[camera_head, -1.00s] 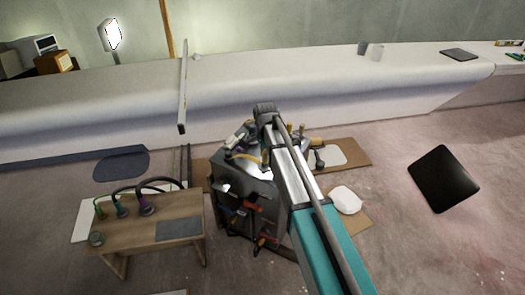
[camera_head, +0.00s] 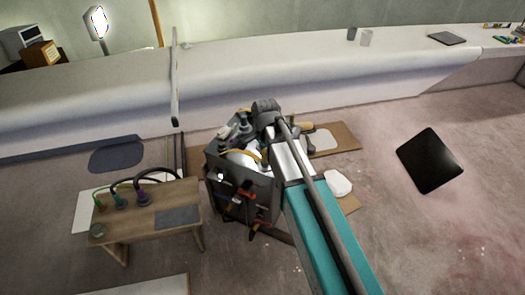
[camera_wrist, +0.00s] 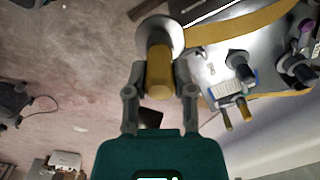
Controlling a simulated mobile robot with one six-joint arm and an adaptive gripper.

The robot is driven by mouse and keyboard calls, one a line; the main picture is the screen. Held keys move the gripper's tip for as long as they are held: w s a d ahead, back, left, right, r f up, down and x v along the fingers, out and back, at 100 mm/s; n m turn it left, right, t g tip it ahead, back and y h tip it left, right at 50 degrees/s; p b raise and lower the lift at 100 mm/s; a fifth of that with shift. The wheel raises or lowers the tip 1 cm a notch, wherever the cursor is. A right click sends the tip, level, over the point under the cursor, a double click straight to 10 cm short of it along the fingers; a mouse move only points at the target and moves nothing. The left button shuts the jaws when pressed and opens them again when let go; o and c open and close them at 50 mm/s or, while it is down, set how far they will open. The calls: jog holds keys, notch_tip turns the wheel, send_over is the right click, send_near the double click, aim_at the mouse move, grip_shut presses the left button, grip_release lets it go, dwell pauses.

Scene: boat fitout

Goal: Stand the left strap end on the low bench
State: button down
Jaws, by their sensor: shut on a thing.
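My gripper (camera_wrist: 159,92) is shut on a strap end (camera_wrist: 159,70), a mustard-yellow grip with a round grey flange. A yellow strap (camera_wrist: 225,25) runs from beside the flange to the right in the wrist view. In the head view my arm hides my gripper and most of what it holds, above the grey tool cart (camera_head: 240,185). A low wooden bench (camera_head: 140,226) stands on the floor to the left of the cart. I take this for the low bench. A grey mat (camera_head: 178,216) lies on its right part. I cannot tell whether the strap end touches the cart.
Several coloured plugs with dark hoses (camera_head: 142,197) stand on the bench's back left, beside a small round jar (camera_head: 98,231). Other knobbed fittings (camera_wrist: 237,62) and tools sit on the cart. A long white counter (camera_head: 90,95) runs behind. A black panel (camera_head: 430,160) is at right.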

dwell(0.6)
notch_tip(320, 180, up, 11)
jog(key=p, duration=1.1)
jog(key=shift+w, duration=0.1)
